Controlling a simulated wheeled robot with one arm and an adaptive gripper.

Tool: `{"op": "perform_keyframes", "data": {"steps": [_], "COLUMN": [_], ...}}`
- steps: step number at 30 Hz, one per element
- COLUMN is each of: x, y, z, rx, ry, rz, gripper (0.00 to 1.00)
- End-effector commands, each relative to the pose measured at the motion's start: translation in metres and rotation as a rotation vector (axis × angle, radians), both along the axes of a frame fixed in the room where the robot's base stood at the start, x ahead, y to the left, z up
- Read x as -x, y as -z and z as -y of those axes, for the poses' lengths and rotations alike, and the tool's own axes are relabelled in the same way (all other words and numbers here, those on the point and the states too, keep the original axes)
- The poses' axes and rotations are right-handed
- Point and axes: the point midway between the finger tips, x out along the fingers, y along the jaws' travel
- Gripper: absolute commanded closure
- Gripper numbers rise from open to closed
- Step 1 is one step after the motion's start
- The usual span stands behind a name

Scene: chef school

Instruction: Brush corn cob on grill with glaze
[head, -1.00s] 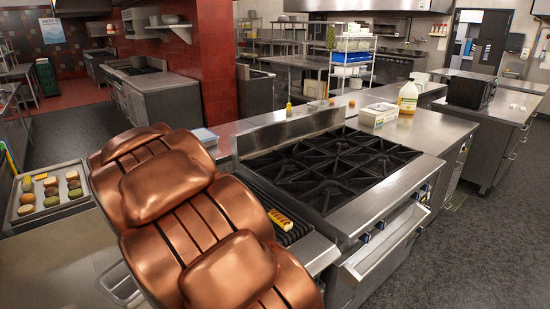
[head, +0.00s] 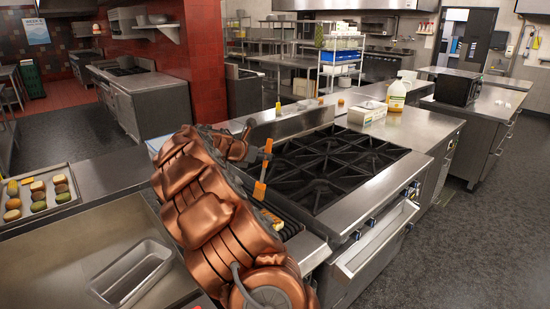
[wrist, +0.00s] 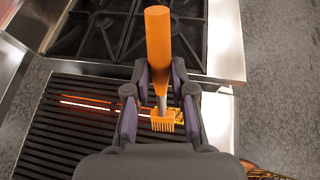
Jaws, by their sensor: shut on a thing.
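My gripper (wrist: 160,92) is shut on an orange-handled brush (wrist: 158,45), with a finger on each side of its metal neck. The brush points head-down in the head view (head: 260,189), above the grill. Its orange bristles lie over the corn cob in the wrist view, and I cannot tell whether they touch. The corn cob (head: 271,216) lies on the dark-barred grill (wrist: 60,130), left of the stove, and is partly hidden by the brush and my arm. A red-orange glow shows between the bars. I cannot make out a glaze container.
A black-grated stove (head: 325,165) adjoins the grill on the right. A tray (head: 70,203) with several sliced foods is at the left, behind a steel insert (head: 132,273). A white box (head: 367,113) and a jug (head: 396,97) stand behind the stove. Floor at the right is clear.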

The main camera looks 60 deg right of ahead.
Motion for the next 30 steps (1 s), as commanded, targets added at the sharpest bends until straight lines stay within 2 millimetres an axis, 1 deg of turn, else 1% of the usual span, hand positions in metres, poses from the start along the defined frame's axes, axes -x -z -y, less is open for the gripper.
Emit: {"op": "perform_keyframes", "data": {"steps": [1,3,9,17,23,30], "x": [0.008,0.016,0.03,0.031,0.031,0.03], "y": [0.004,0.005,0.011,0.02,0.036,0.059], "z": [0.01,0.017,0.028,0.029,0.029,0.029], "rx": [0.006,0.016,0.029,0.029,0.031,0.03], "ry": [0.035,0.074,0.133,0.139,0.138,0.137], "rz": [-0.005,-0.003,-0.006,-0.005,-0.007,-0.005], "gripper": [1.0,1.0,1.0,1.0,1.0,1.0]}}
